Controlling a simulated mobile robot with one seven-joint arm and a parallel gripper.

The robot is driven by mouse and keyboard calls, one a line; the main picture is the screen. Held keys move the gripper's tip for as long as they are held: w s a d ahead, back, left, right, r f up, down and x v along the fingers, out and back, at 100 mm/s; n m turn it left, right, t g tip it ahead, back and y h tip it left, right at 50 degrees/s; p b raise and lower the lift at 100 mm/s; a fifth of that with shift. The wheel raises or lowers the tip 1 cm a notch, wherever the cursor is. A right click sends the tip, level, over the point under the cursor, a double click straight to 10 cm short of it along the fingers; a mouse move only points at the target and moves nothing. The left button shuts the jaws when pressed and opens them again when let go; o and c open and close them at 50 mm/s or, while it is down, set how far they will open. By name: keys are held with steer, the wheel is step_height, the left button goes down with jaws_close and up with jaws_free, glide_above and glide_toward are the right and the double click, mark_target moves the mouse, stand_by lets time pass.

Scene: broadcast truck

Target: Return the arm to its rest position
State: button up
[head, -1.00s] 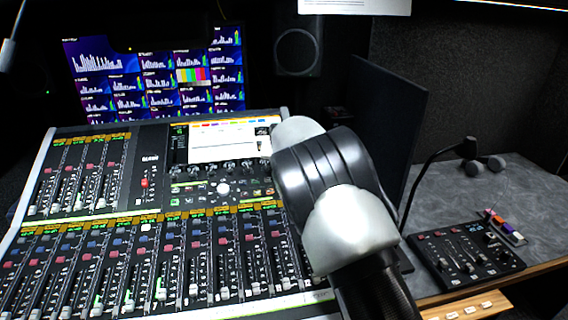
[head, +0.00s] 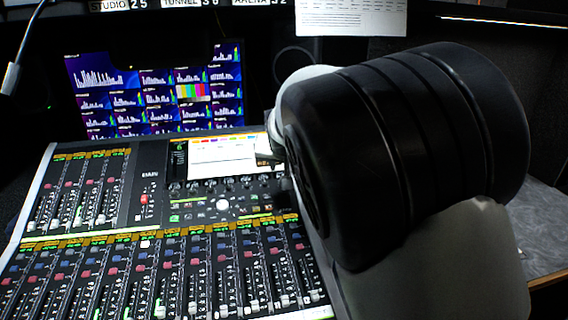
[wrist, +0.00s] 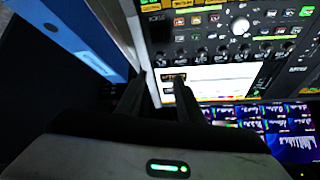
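My gripper (wrist: 160,84) shows in the wrist view with its two dark fingers apart and nothing seen between them. Behind the fingers are the mixing console's bright screen (wrist: 225,80) and controls; I cannot tell how far off they are. In the head view my arm's large black joint and pale links fill the right side. They hide the gripper almost wholly there.
The mixing console (head: 150,235) fills the lower left in the head view. A monitor (head: 155,90) stands behind it, and a lamp (head: 12,78) hangs at far left. A blue object (wrist: 75,35) is close by in the wrist view. A grey counter (head: 545,225) shows at right.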

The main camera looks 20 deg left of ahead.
steer(key=shift+s+r, duration=0.1)
steer(key=shift+r, duration=0.05)
stand_by(0.3)
steer(key=s+d+r+m+g, duration=0.1)
steer(key=s+d+r, duration=0.15)
steer(key=d, duration=0.55)
steer(key=s+d+r+m, duration=0.15)
steer(key=s+d, duration=0.25)
steer(key=d, duration=0.4)
steer(key=s+d+r+g, duration=0.1)
steer(key=s+d+r, duration=0.15)
steer(key=d, duration=0.55)
steer(key=s+d+f+h, duration=0.1)
steer(key=s+d+h, duration=0.1)
steer(key=s+d, duration=0.75)
steer(key=s+d+f+h, duration=0.15)
steer(key=s+d, duration=0.35)
steer(key=s, duration=0.9)
step_height(320, 180, up, 15)
steer(key=p, duration=1.6)
steer(key=shift+w+r+g, duration=0.2)
steer(key=shift+w+g, duration=0.2)
